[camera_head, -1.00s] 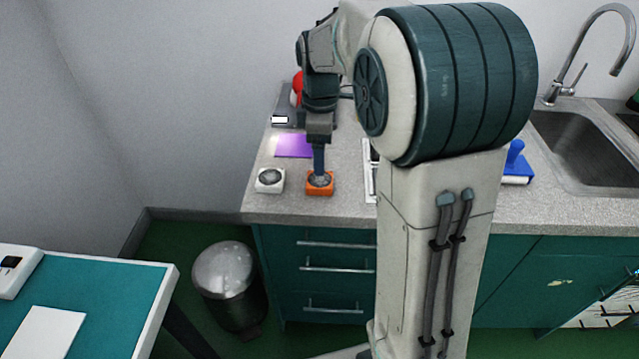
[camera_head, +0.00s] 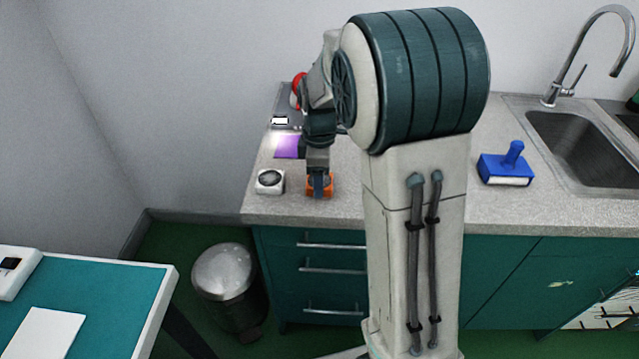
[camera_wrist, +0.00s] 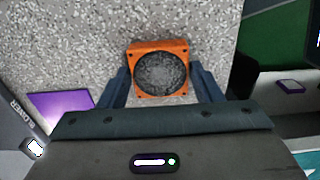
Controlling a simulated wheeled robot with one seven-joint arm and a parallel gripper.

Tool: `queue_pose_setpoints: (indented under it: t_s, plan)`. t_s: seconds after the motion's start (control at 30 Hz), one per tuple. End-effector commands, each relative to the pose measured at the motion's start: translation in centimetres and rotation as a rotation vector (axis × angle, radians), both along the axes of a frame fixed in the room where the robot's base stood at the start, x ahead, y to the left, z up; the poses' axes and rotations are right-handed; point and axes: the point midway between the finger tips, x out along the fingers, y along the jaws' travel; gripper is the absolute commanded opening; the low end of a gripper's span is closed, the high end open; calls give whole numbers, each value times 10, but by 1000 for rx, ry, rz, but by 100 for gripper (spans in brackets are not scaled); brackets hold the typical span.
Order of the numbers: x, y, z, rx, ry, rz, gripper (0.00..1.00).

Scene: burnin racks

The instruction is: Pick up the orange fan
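The orange fan (camera_head: 327,184) lies on the grey speckled counter near its front edge. It is a square orange frame around a dark round middle, and it also shows whole in the wrist view (camera_wrist: 160,71). My gripper (camera_head: 317,191) is at the fan in the head view and hides part of it. In the wrist view my gripper (camera_wrist: 162,84) is open, with one dark finger on the left side and one on the right side of the fan. A narrow gap seems to show beside the frame; I cannot tell whether either finger touches it.
A white fan (camera_head: 270,181) lies just left of the orange one. A purple sheet (camera_head: 287,147) lies behind them. A blue-handled block (camera_head: 506,166) and a sink (camera_head: 590,150) are to the right. A bin (camera_head: 230,285) stands on the floor below.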

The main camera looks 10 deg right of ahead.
Motion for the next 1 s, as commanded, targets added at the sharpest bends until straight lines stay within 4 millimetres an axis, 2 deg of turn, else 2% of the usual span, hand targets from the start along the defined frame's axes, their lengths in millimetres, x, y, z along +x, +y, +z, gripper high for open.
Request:
queue_pose_setpoints:
  t_s: [0.03,0.07,0.1,0.47,0.67,0.77,1.0]
  plan:
    - [0,0,0,0,0,0,44]
    - [0,0,0,0,0,0,36]
    - [0,0,0,0,0,0,31]
    - [0,0,4,1,-1,0,31]
    - [1,0,24,1,-3,0,31]
    - [1,-1,44,0,-5,-1,31]
    - [-38,-35,72,1,-4,-5,31]
